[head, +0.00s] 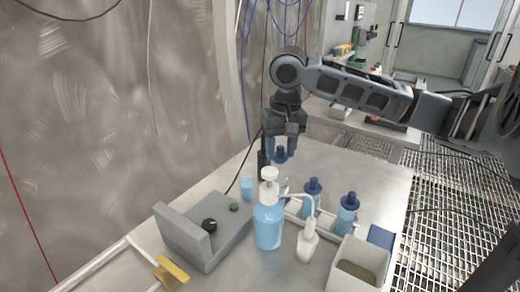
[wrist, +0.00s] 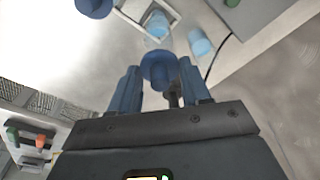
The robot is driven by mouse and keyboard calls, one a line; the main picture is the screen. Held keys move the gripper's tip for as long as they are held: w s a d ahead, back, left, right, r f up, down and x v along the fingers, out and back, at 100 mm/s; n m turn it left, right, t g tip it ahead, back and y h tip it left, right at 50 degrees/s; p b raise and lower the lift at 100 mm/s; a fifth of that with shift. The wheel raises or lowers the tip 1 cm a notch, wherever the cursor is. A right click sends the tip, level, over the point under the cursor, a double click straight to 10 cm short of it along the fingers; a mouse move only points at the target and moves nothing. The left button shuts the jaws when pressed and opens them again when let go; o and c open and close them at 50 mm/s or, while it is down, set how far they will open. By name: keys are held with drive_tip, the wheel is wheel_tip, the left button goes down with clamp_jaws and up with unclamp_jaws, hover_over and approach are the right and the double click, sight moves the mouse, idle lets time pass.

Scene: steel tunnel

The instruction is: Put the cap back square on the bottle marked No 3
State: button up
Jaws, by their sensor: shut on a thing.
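My gripper (head: 282,147) is shut on a blue cap (head: 281,156) and holds it above the bench, behind the pump bottle. In the wrist view the cap (wrist: 158,70) sits between the two blue fingers, and its tilt is hard to judge. An uncapped pale blue bottle (wrist: 158,24) stands in the rack beyond the cap, apart from it. In the head view it is mostly hidden behind the pump bottle. Two bottles with blue caps, a middle one (head: 312,199) and a right one (head: 347,213), stand in the same rack. I cannot read any bottle's number.
A pump bottle (head: 268,222) and a white wash bottle (head: 308,242) stand in front of the rack. A grey control box (head: 205,230) and a small blue cup (head: 247,188) are left. A beige bin (head: 358,264) is front right. The bench's back right is clear.

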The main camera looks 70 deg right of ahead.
sight(281, 157)
drive_tip(key=shift+f+b, duration=1.75)
drive_tip(key=shift+f, duration=0.15)
drive_tip(key=shift+r+p, duration=0.1)
drive_tip(key=shift+p, duration=0.2)
drive_tip(key=shift+f, duration=0.25)
drive_tip(key=shift+f+b, duration=0.35)
drive_tip(key=shift+f, duration=0.15)
drive_tip(key=shift+f, duration=0.25)
drive_tip(key=o, duration=1.5)
drive_tip(key=shift+r+p, duration=0.15)
drive_tip(key=shift+p, duration=0.2)
